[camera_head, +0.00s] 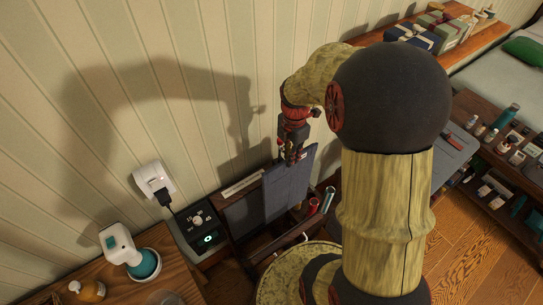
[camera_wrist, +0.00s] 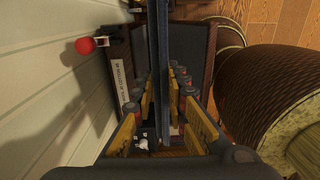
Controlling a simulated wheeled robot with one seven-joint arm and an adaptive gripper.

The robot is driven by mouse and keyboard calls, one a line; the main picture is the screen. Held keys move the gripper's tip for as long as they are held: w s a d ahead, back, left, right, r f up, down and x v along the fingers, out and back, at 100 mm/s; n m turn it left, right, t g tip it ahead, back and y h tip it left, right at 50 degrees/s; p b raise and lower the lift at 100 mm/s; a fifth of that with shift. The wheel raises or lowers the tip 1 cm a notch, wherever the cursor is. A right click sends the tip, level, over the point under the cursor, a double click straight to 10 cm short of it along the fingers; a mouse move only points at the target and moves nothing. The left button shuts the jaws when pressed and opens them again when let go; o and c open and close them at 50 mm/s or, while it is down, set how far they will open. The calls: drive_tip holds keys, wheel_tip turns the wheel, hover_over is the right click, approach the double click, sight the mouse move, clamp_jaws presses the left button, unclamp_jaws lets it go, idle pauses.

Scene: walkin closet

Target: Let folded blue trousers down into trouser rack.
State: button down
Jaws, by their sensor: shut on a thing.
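The folded blue trousers (camera_head: 287,190) hang upright as a flat panel from my gripper (camera_head: 290,155) in the head view. In the wrist view the trousers (camera_wrist: 163,50) show edge-on, between the yellow finger pads of my gripper (camera_wrist: 160,100), which is shut on them. The trouser rack (camera_head: 245,215) is a dark wooden frame by the wall, with a pale label strip on its wall side; the rack (camera_wrist: 208,60) also lies below my fingers in the wrist view. The trousers hide part of the rack, so I cannot tell how far their lower edge is inside.
A black box with a green light (camera_head: 203,232) and a wall plug (camera_head: 155,182) are left of the rack. Red and teal rolled things (camera_head: 327,197) stand on its right. A wooden counter (camera_head: 130,285) is at front left. A red ball (camera_wrist: 85,46) shows near the wall.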

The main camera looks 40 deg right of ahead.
drive_tip(key=d, duration=0.1)
drive_tip(key=s+d, duration=0.1)
drive_tip(key=d, duration=0.1)
drive_tip(key=s+d, duration=0.1)
drive_tip(key=shift+s+d, duration=0.25)
drive_tip(key=shift+d, duration=0.05)
drive_tip(key=shift+s+d+r, duration=0.1)
drive_tip(key=shift+d+r, duration=0.05)
drive_tip(key=shift+d, duration=0.05)
wheel_tip(320, 180, up, 40)
drive_tip(key=p, duration=2.8)
hover_over(308, 154)
drive_tip(key=s+a, duration=0.2)
drive_tip(key=shift+f, duration=0.2)
